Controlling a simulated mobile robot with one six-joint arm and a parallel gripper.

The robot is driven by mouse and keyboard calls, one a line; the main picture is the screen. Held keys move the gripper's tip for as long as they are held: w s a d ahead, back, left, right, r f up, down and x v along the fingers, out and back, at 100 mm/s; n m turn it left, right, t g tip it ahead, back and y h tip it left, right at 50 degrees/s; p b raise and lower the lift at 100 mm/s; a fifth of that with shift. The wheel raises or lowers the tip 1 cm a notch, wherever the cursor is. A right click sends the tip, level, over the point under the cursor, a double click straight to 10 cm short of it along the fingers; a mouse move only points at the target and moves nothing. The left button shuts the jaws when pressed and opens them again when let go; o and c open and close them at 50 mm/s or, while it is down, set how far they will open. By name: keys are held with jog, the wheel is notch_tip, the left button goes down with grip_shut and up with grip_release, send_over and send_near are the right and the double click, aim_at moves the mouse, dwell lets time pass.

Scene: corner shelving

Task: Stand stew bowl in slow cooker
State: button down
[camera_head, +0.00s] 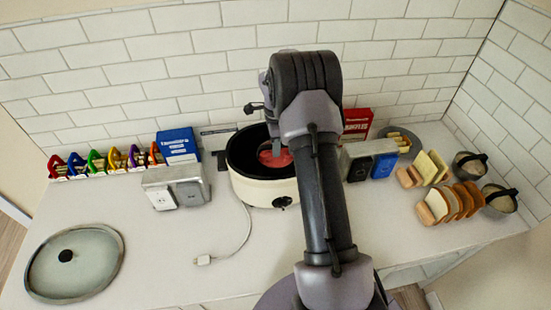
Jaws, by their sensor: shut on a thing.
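The slow cooker (251,190) is a cream round pot with a black interior and a dark front knob, standing on the counter against the tiled wall, lid off. A reddish stew bowl (272,160) shows inside its opening, partly hidden by my arm. My gripper (276,147) is mostly hidden behind my wrist; a small dark part of it shows at the bowl, and it is shut on the bowl. I cannot tell whether the bowl touches the cooker's floor.
A glass lid (75,262) lies at the counter's left. A power cord (235,245) runs in front of the cooker. A grey box (176,186) and coloured packs stand left. A red box (356,123), bread slices (455,203) and metal cups (499,199) stand right.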

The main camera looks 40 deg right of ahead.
jog(key=shift+f, duration=1.9)
jog(key=c, duration=1.4)
grip_release()
jog(key=shift+o, duration=0.2)
